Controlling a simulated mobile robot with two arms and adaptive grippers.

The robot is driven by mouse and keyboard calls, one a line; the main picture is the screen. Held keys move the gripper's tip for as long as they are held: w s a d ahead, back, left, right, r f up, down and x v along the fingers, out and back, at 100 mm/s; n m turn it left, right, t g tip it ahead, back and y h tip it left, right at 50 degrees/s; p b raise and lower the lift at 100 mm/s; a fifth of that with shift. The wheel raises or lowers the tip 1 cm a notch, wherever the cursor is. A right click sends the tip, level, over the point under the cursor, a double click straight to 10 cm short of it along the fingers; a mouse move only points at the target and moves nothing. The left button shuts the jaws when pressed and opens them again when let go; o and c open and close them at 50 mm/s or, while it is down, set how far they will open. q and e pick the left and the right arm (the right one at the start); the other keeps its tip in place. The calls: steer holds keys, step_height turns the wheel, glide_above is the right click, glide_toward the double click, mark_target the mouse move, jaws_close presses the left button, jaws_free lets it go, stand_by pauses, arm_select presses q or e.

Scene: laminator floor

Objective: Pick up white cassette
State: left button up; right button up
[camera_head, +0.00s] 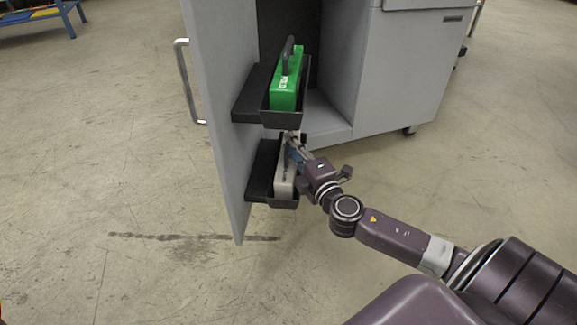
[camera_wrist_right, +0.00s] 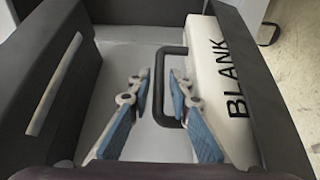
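The white cassette (camera_head: 287,176) stands in the lower dark holder on the inner side of the cabinet door. In the right wrist view its white side (camera_wrist_right: 218,75) reads "BLANK", and its dark loop handle (camera_wrist_right: 157,90) sticks out to the left. My right gripper (camera_head: 294,145) reaches into the lower holder from the right. Its blue-padded fingers (camera_wrist_right: 159,75) are open, and the handle's outer bar shows between them. I see no contact with the handle. My left gripper is not in view.
A green cassette (camera_head: 286,92) with a dark handle sits in the upper holder (camera_head: 250,95), directly above. The open door (camera_head: 222,120) stands to the left, and the grey cabinet (camera_head: 405,70) is behind. Dark holder walls (camera_wrist_right: 60,75) flank the fingers. The floor around is clear.

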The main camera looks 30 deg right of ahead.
steer(key=shift+w+d, duration=0.15)
steer(key=shift+w, duration=0.85)
steer(key=shift+c, duration=0.7)
jaws_close()
